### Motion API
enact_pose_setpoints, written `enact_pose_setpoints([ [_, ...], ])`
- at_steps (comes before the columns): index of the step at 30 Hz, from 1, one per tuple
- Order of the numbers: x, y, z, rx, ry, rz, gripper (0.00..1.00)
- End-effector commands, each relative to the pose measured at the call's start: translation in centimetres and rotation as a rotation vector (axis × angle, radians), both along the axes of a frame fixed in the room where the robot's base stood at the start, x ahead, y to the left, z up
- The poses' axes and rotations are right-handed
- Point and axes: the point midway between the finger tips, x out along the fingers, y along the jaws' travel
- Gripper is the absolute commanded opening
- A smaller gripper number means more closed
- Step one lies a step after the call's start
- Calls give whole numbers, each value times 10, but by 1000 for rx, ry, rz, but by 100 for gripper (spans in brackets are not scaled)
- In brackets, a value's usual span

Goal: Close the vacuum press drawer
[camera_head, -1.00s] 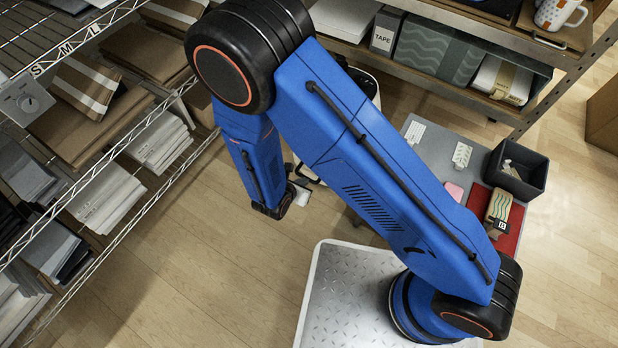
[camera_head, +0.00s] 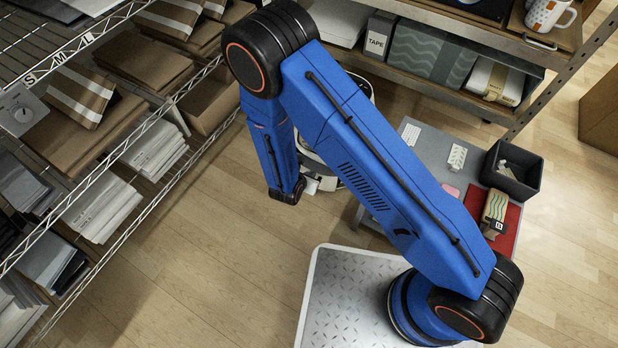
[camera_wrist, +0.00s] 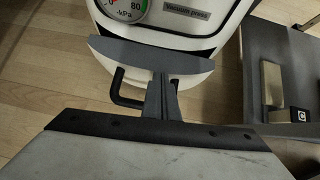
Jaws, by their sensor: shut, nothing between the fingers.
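The white vacuum press (camera_wrist: 200,22) shows at the top of the wrist view, with its label and a round gauge (camera_wrist: 128,8). Below it is the drawer's rounded white front (camera_wrist: 205,82), with a dark grey crescent between it and the body. How far the drawer stands out is hard to tell. A black bar handle (camera_wrist: 122,96) juts from the front. My gripper (camera_wrist: 161,78) is shut and empty, its fingertips over the drawer front just right of the handle's visible part; contact is unclear. In the head view my arm partly covers the press (camera_head: 318,168).
A grey side table (camera_head: 432,150) holds a dark bin (camera_head: 512,168) and a red mat (camera_head: 507,240) right of the press. A wire shelf (camera_head: 100,235) with packed envelopes stands left. Another shelf (camera_head: 470,100) runs behind. Wooden floor (camera_head: 215,275) is open between left shelf and press.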

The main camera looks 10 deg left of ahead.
Motion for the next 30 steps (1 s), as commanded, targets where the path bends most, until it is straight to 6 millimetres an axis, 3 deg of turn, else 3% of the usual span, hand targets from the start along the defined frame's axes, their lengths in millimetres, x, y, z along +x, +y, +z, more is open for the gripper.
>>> enact_pose_setpoints([
  [9, 1, -1, 0, 1, 0, -1, 0],
  [18, 25, -9, 0, 0, -1, -1, 0],
  [30, 25, -8, 0, 0, -1, 0, 0],
])
